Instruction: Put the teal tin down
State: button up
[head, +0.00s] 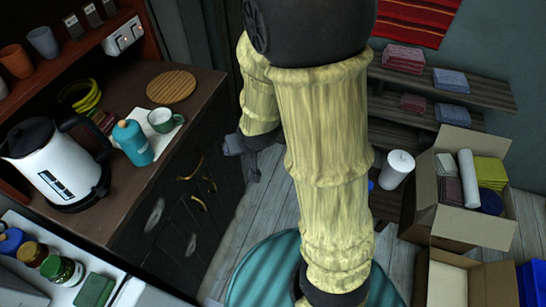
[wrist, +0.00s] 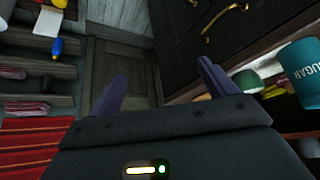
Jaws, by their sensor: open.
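The teal tin (head: 133,143) stands on the dark wooden counter, on or at the edge of a white cloth (head: 162,132), beside a pale green cup (head: 163,121). In the wrist view the tin (wrist: 307,72) shows at the right edge, partly cut off, with SUGAR lettering. My gripper (wrist: 162,70) is open, with nothing between its two dark fingers. In the head view my gripper (head: 242,145) is in front of the cabinet, to the right of the tin and apart from it.
A white kettle (head: 52,165) stands left of the tin. A round wooden board (head: 171,87) and yellow-green rings (head: 80,96) lie farther back on the counter. Cabinet doors with brass handles (head: 192,165) are below. A teal round surface (head: 262,277) is at the bottom; an open carton (head: 428,205) stands right.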

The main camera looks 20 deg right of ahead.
jog(key=s+d+r+g, duration=0.3)
jog(key=s+d+r, duration=0.1)
jog(key=s, duration=0.5)
jog(key=shift+g, duration=0.4)
jog(key=c, duration=0.4)
